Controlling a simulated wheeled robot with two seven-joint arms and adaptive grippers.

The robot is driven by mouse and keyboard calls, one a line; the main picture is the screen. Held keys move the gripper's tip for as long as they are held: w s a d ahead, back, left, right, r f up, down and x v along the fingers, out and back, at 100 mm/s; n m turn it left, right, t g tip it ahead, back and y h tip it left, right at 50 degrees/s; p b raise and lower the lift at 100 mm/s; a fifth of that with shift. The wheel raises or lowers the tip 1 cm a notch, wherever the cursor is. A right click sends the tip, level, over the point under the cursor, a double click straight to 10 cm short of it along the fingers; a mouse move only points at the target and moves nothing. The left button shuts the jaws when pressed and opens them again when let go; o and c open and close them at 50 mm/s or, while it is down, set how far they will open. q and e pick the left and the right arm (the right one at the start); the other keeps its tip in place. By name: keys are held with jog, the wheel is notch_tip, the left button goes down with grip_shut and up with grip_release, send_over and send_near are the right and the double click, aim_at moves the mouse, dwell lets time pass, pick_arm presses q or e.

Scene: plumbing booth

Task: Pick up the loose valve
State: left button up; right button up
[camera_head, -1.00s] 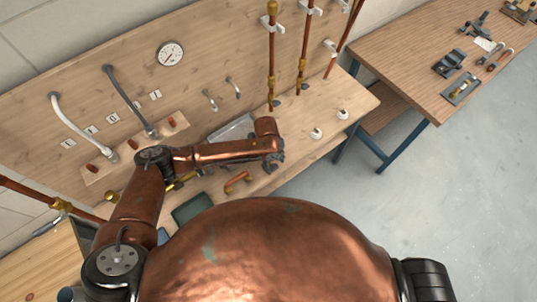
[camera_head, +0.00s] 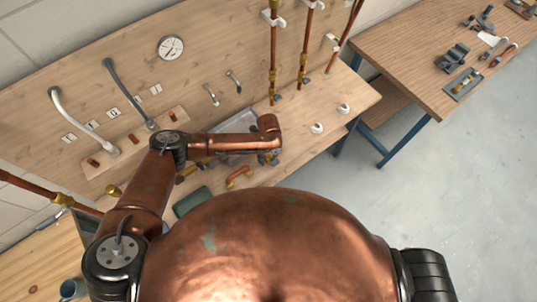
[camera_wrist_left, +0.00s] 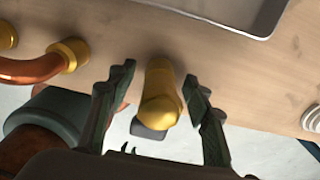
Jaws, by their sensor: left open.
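A brass valve (camera_wrist_left: 158,96) with a dark grey flat part at its near end lies at the bench edge in the left wrist view. My left gripper (camera_wrist_left: 163,84) is open, with one dark finger on each side of the valve. A gap shows between the valve and each finger. In the head view my left gripper (camera_head: 268,158) is low over the front of the bench, small and partly covered by my wrist. I cannot make out the valve there. My right gripper is in neither view.
A copper elbow with brass ends (camera_head: 239,178) lies left of the gripper; it also shows in the left wrist view (camera_wrist_left: 42,69). A grey metal tray (camera_head: 232,158) lies behind, partly under my forearm. Upright copper pipes (camera_head: 273,65) stand at the back board. White fittings (camera_head: 316,128) stand to the right.

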pick_arm(q)
jog(key=shift+a, duration=0.1)
jog(key=shift+c, duration=0.5)
grip_shut()
